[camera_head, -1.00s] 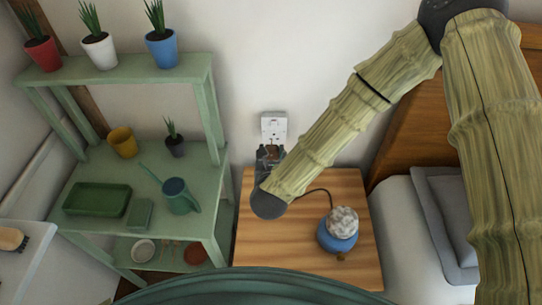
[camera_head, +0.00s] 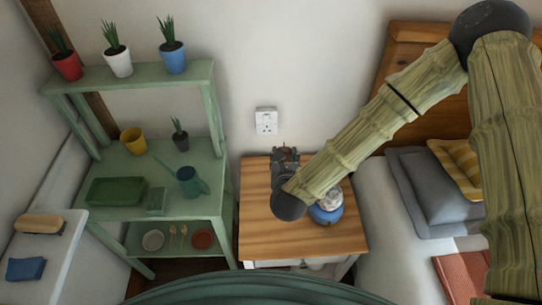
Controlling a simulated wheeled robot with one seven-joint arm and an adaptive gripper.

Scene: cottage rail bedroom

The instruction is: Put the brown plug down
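My gripper (camera_head: 287,155) is over the back part of the wooden bedside table (camera_head: 268,232), in front of the wall and below the socket. A small patch of the brown plug (camera_head: 288,153) shows between its two dark fingers, which look closed on it. Most of the plug is hidden by the fingers and wrist. The white wall socket (camera_head: 266,121) is clear, with nothing in it. I cannot tell from this angle how high the plug is above the tabletop.
A green shelf (camera_head: 110,181) with pots and a watering can (camera_head: 190,182) is at left. The bed (camera_head: 386,215) is at right. The table's front left is bare.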

